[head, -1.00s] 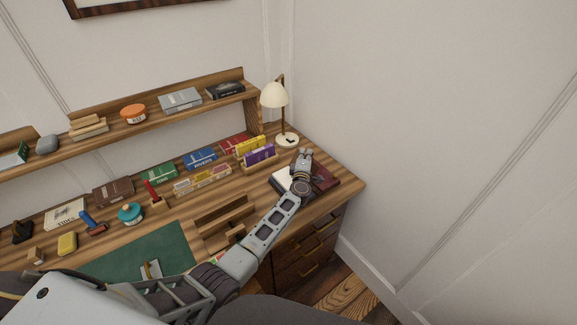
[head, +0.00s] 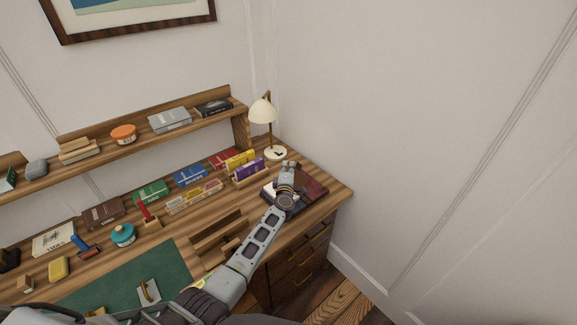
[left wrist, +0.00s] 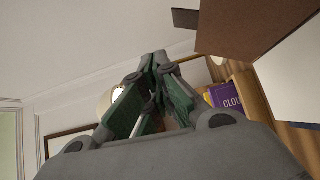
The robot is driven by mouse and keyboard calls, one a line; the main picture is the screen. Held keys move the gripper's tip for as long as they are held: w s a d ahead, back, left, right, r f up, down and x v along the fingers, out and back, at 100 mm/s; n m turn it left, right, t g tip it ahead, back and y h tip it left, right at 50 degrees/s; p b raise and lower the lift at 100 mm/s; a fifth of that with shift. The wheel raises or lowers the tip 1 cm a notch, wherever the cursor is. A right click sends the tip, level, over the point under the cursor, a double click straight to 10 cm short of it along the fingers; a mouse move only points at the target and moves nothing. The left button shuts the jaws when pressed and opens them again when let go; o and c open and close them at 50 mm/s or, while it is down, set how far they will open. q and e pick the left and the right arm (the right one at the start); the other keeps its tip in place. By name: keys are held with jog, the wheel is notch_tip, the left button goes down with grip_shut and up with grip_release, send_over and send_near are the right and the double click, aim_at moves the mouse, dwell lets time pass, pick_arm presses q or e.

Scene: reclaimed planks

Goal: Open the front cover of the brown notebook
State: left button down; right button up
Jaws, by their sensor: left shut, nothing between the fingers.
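The brown notebook (head: 314,188) lies at the right end of the desk, partly hidden by my left gripper and wrist. My left gripper (head: 288,167) is over the notebook, shut and empty. In the left wrist view, the shut fingers (left wrist: 155,68) have a brown panel (left wrist: 245,32), seemingly the notebook's cover, to their upper right, apart from them. A pale page-like surface (left wrist: 292,72) borders the panel. How far the cover is raised I cannot tell. My right gripper is out of view.
A lamp (head: 274,152) stands behind the notebook. A purple box (head: 250,168) stands in a holder to its left and also shows in the left wrist view (left wrist: 226,97). A wooden rack (head: 217,232) and green mat (head: 120,282) lie further left. The desk's right edge is close.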

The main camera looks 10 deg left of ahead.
pick_arm(q)
jog(key=s+d+r+p, duration=0.2)
jog(key=s+p, duration=0.3)
jog(key=s, duration=0.3)
jog(key=shift+s+r, duration=0.25)
jog(key=shift+r, duration=0.4)
dwell(0.8)
